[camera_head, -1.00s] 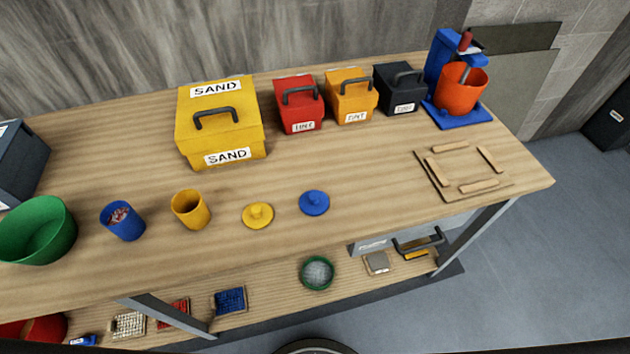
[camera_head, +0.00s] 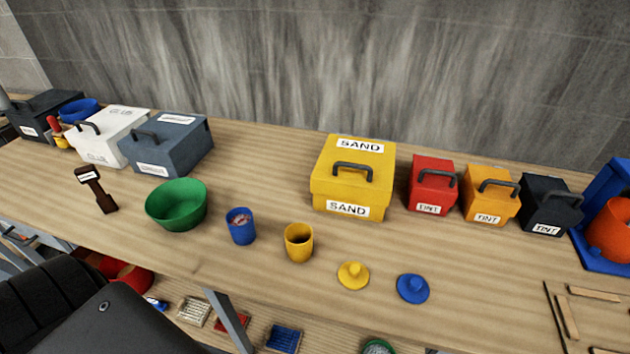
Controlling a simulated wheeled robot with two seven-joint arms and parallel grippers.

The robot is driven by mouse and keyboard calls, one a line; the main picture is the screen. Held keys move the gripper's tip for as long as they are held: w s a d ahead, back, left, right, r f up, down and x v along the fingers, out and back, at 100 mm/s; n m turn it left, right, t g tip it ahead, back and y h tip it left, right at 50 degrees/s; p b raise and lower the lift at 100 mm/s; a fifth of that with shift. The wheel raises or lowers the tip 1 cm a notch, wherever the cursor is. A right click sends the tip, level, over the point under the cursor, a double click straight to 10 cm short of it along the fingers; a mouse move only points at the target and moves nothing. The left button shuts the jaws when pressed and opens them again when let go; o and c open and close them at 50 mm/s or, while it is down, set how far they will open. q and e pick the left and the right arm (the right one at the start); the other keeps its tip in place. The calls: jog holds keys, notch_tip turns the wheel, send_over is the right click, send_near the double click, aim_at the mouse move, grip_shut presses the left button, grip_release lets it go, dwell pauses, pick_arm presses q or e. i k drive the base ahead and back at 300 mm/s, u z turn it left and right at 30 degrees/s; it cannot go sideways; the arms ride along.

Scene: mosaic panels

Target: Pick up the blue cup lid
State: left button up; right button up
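The blue cup lid (camera_head: 413,288) lies flat on the wooden table near its front edge, a round disc with a small knob on top. A similar yellow lid (camera_head: 353,275) lies to its left. The blue cup (camera_head: 241,226) stands upright further left, open at the top, with reddish and pale bits inside. The yellow cup (camera_head: 299,242) stands between the blue cup and the yellow lid, and its inside looks dark. A dark part of my own body fills the lower left corner. Neither of my grippers shows in the head view.
A green bowl (camera_head: 177,205), yellow SAND box (camera_head: 320,190), red box (camera_head: 431,187), orange box (camera_head: 490,195) and black box (camera_head: 548,206) stand on the table (camera_head: 270,165). White and grey boxes stand left. A wooden frame lies right. The table around the lids is clear.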

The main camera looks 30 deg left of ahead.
aim_at(413, 289)
jog(key=u, duration=1.35)
jog(key=k, duration=1)
jog(key=u, duration=0.4)
